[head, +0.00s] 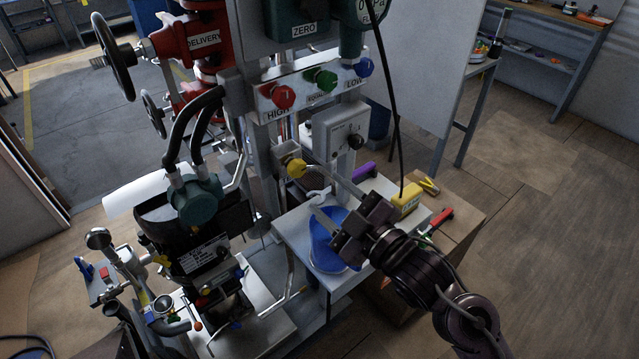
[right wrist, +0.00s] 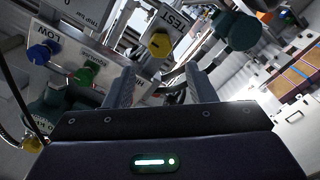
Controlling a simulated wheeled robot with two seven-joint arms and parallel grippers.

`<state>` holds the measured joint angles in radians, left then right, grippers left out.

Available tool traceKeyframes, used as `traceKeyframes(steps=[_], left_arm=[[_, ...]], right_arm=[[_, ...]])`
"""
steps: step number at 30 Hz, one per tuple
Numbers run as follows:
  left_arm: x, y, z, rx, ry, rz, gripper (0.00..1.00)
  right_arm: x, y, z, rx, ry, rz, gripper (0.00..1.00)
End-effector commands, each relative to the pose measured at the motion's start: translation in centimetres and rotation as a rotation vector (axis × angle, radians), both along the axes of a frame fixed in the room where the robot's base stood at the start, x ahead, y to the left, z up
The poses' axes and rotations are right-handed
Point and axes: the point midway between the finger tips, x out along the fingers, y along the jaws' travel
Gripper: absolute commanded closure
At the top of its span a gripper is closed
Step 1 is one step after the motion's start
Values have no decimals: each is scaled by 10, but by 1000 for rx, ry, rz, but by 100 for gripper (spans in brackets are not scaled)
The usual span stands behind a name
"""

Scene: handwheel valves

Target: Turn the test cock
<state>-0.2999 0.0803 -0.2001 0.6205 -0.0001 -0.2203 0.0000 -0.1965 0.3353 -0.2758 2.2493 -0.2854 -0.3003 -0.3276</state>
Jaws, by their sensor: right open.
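The test cock is a yellow knob (head: 296,168) on the grey upright stand in the head view. In the right wrist view the yellow knob (right wrist: 159,44) sits beside a white plate lettered TEST. My right gripper (head: 323,193) is open and empty, its fingers pointing up and left toward the knob. In the right wrist view the knob lies beyond the open fingers of the gripper (right wrist: 162,77), roughly between them in the picture. The knob looks apart from both fingers. My left gripper is not in view.
Red (head: 283,96), green (head: 325,82) and blue (head: 364,67) knobs sit on a panel above. A grey box with a black knob (head: 355,142) is close by. A white table (head: 344,284) below holds a blue bucket (head: 322,250) and a yellow block (head: 407,201). A black cable hangs nearby.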

Motion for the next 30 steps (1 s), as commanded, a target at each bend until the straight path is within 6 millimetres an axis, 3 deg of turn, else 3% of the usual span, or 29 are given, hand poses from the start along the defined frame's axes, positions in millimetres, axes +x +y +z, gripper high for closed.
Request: traceKeyframes(steps=[18,30], left_arm=[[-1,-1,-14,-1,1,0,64],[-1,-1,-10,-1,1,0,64]], right_arm=[[59,43,-1,3,1,-2,50],[60,44,-1,0,4,-1,50]])
